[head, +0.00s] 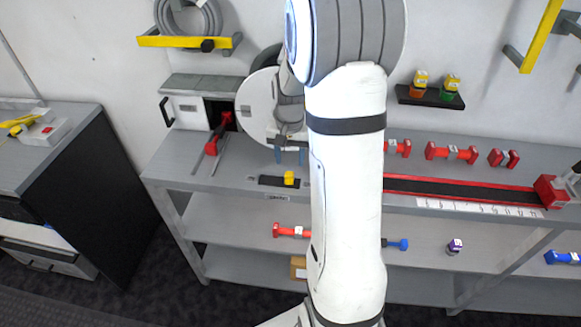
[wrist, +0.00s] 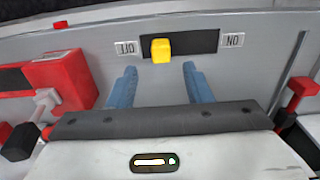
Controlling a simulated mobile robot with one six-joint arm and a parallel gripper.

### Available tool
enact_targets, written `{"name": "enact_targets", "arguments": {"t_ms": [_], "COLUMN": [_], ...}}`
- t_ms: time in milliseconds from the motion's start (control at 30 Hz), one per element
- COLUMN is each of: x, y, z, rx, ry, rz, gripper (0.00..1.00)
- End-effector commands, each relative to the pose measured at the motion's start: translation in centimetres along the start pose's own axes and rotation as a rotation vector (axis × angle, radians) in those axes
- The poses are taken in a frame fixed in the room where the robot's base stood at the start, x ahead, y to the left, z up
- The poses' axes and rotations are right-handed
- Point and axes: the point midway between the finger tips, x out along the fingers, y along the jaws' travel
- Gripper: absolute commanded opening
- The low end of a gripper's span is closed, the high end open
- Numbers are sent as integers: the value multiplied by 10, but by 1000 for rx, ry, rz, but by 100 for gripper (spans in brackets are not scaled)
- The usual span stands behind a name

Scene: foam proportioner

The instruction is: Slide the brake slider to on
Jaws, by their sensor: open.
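The brake slider is a yellow knob (head: 290,178) in a short dark slot (head: 268,181) on the grey bench top. In the wrist view the yellow knob (wrist: 160,49) stands at the left end of the slot (wrist: 198,43), beside a label that seems to read OFF upside down. An upside-down ON label (wrist: 232,40) is at the slot's right end. My gripper (head: 289,156) has blue fingers, apart and empty, just behind the knob in the head view. In the wrist view the gripper (wrist: 159,71) has the knob lined up between its fingertips, a little beyond them; contact is not visible.
A red-handled lever (head: 217,138) stands left of the slot. A long dark track with red edges (head: 460,190) lies to the right, with red dumbbell-shaped pieces (head: 451,153) behind it. A round white housing (head: 258,105) is behind my gripper. The bench around the slot is clear.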

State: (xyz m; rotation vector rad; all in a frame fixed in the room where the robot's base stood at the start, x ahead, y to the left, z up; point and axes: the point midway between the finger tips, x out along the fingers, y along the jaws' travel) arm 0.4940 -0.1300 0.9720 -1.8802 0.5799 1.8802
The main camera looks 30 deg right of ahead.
Motion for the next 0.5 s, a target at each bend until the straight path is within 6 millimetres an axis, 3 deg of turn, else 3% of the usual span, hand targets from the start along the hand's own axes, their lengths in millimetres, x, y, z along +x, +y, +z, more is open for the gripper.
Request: {"name": "enact_targets", "arguments": {"t_ms": [500], "x": [70], "y": [-1], "z": [0], "rx": [-1], "ry": [-2], "rz": [1], "gripper": [45]}}
